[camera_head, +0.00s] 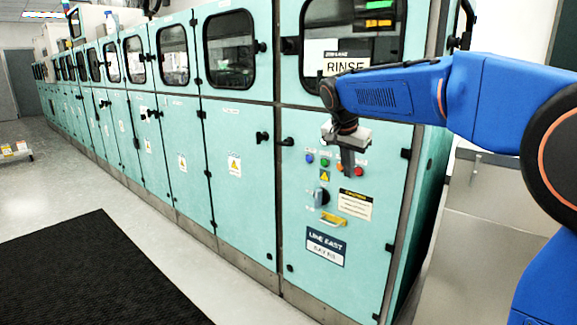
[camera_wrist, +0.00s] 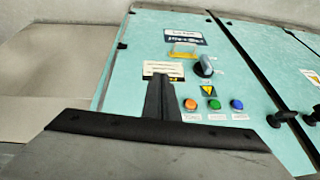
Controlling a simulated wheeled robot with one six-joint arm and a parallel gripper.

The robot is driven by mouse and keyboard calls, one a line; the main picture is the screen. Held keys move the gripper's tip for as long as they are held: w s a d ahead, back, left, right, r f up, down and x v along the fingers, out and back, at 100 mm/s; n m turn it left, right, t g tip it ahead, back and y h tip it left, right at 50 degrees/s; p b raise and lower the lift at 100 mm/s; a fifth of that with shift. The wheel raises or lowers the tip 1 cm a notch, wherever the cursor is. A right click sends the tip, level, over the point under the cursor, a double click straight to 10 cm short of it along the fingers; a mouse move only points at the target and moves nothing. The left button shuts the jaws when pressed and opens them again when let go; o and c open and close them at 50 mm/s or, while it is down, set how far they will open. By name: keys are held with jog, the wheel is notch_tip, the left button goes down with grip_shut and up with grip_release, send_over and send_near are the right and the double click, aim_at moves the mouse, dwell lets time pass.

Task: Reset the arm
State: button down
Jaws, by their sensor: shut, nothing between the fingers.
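My gripper (camera_head: 350,172) is at the end of my blue arm, in front of the teal machine's lower panel (camera_head: 262,200) in the head view. Its fingers are shut with nothing between them. In the wrist view my gripper (camera_wrist: 160,82) shows as a dark narrow pair of fingers against the panel, which appears upside down there. Blue (camera_head: 309,158) and green (camera_head: 324,162) buttons lie left of the fingers in the head view. An orange button (camera_wrist: 190,104) shows beside the fingers in the wrist view. I cannot tell whether the fingertips touch the panel.
A rotary switch (camera_head: 321,197) and a yellow handle (camera_head: 334,220) stick out below the buttons. Door latches (camera_head: 262,137) protrude at the left. A grey cabinet (camera_head: 480,200) stands at the right. Open floor and a black mat (camera_head: 90,270) lie at the left.

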jog(key=s+d+f+n, duration=0.2)
jog(key=s+d, duration=0.1)
jog(key=s, duration=0.4)
jog(key=s+d+f+n+y, duration=0.1)
jog(key=s+d, duration=0.2)
jog(key=s, duration=0.5)
jog(key=s+d+f+n, duration=0.2)
jog(key=s+d, duration=0.1)
jog(key=s, duration=0.4)
jog(key=s+d+f+n, duration=0.1)
jog(key=s+f, duration=0.5)
jog(key=s, duration=0.3)
jog(key=s+d+f+n+y, duration=0.1)
jog(key=s+f+n, duration=0.1)
jog(key=s+f, duration=0.5)
jog(key=s, duration=0.2)
jog(key=shift+s+d+n+t, duration=0.15)
jog(key=shift+s+n+t, duration=0.15)
jog(key=shift+s, duration=0.05)
